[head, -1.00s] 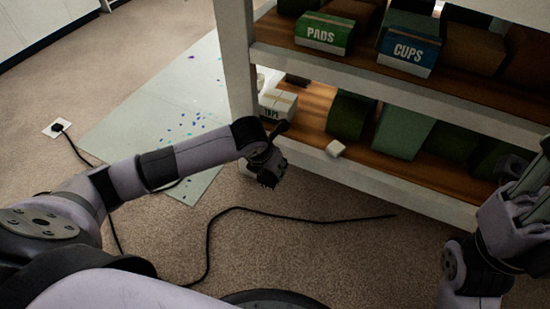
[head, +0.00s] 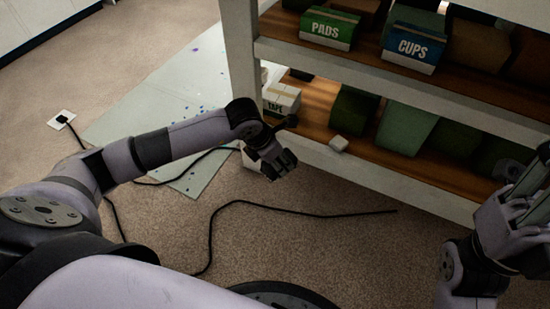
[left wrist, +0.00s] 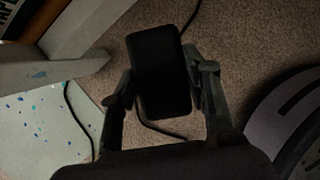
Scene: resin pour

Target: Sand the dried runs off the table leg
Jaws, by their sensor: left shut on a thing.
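My left gripper (head: 282,166) hangs over the carpet in front of the shelf's left post. In the left wrist view my left gripper (left wrist: 162,95) is shut on a black, rounded block (left wrist: 160,72), held between its two fingers. A dark cord passes close to the block; I cannot tell whether it is joined to it. My right gripper (head: 524,205) is at the right edge, partly cut off, and its jaws are unclear. I cannot make out a table leg or dried runs in these views.
A shelf unit (head: 242,62) holds boxes marked PADS (head: 328,29), CUPS (head: 412,48) and TAPE (head: 282,99). A speckled sheet (head: 150,113) covers the floor at left. A black cord (head: 300,211) crosses the carpet.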

